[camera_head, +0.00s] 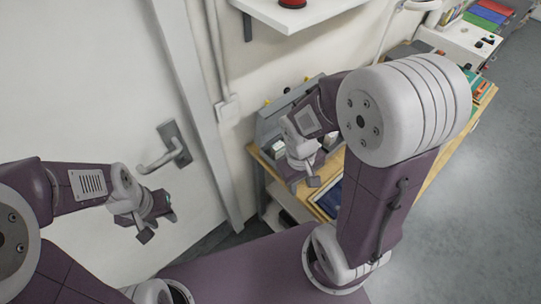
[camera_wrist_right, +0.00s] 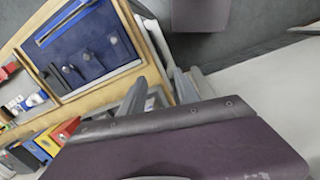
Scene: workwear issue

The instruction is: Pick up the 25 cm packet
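I cannot pick out a packet that is clearly the 25 cm one. Small white items (camera_wrist_right: 22,104) lie at the left of the right wrist view, too small to read. My right gripper (camera_head: 303,185) is above the near left end of the wooden bench, beside a blue-lined tray (camera_head: 325,203). It looks open and empty, with its fingers apart in the right wrist view (camera_wrist_right: 158,90). My left gripper (camera_head: 157,218) hangs in front of the white door, far from the bench, and looks open and empty. My right arm hides much of the bench.
A grey open holder (camera_head: 268,130) stands on the bench (camera_head: 440,172) against the wall. Red and yellow boxes (camera_wrist_right: 66,130) show in the wrist view. A white shelf (camera_head: 300,14) juts out above. A door handle (camera_head: 165,150) is near my left gripper. Floor at right is clear.

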